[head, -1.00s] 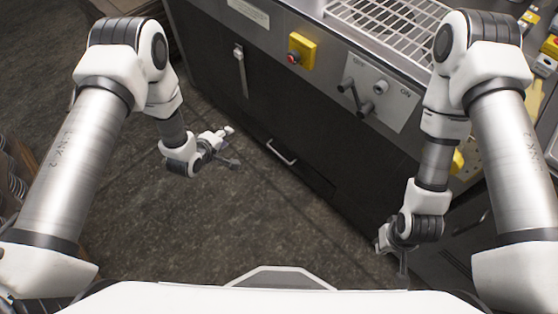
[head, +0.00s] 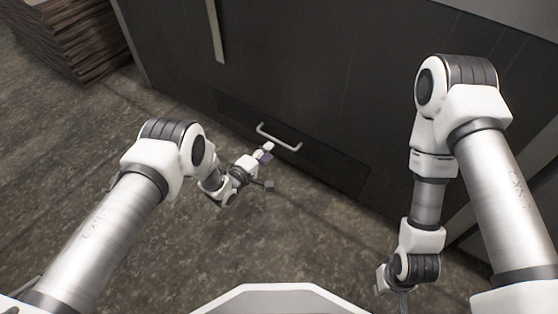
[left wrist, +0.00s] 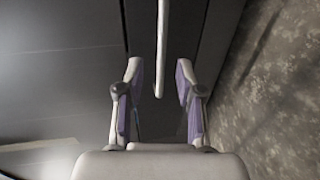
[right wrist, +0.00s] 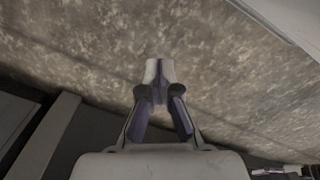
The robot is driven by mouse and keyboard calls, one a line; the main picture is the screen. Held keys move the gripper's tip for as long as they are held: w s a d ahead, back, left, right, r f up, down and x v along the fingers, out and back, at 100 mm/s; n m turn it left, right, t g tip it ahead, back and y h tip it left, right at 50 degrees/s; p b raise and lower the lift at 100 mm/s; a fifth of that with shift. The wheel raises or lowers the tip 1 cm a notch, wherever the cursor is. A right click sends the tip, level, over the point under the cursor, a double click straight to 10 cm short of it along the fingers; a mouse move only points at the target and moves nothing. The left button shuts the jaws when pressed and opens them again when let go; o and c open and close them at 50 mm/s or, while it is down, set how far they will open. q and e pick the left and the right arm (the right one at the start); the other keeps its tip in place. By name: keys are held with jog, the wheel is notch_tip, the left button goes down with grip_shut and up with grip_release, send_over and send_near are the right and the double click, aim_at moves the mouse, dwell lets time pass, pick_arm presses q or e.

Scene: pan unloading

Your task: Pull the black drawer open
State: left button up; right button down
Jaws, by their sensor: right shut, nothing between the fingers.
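The black drawer (head: 320,165) is at the bottom of the dark cabinet front and looks closed. Its pale bar handle (head: 280,140) shows in the head view. In the left wrist view the handle (left wrist: 162,50) lies between the lines of the two fingers, ahead of them. My left gripper (head: 269,166) is open and just in front of the handle; its purple-padded fingers (left wrist: 160,85) are apart with nothing between the tips that I can see gripped. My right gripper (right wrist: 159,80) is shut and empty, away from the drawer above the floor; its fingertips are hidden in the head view.
The dark cabinet (head: 300,75) fills the far side, with a long vertical handle (head: 215,30) on it. A stack of brown boards or similar items (head: 70,40) stands at the upper left. The stone-like floor (head: 110,135) in front is clear.

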aim_at(280, 142)
pick_arm(q)
jog(key=b+x, duration=0.1)
jog(key=x, duration=0.1)
jog(key=b+x, duration=0.4)
jog(key=x, duration=0.1)
jog(key=shift+f, duration=0.35)
jog(key=shift+w+d, duration=0.15)
jog(key=shift+w, duration=0.1)
jog(key=shift+r, duration=0.2)
grip_shut()
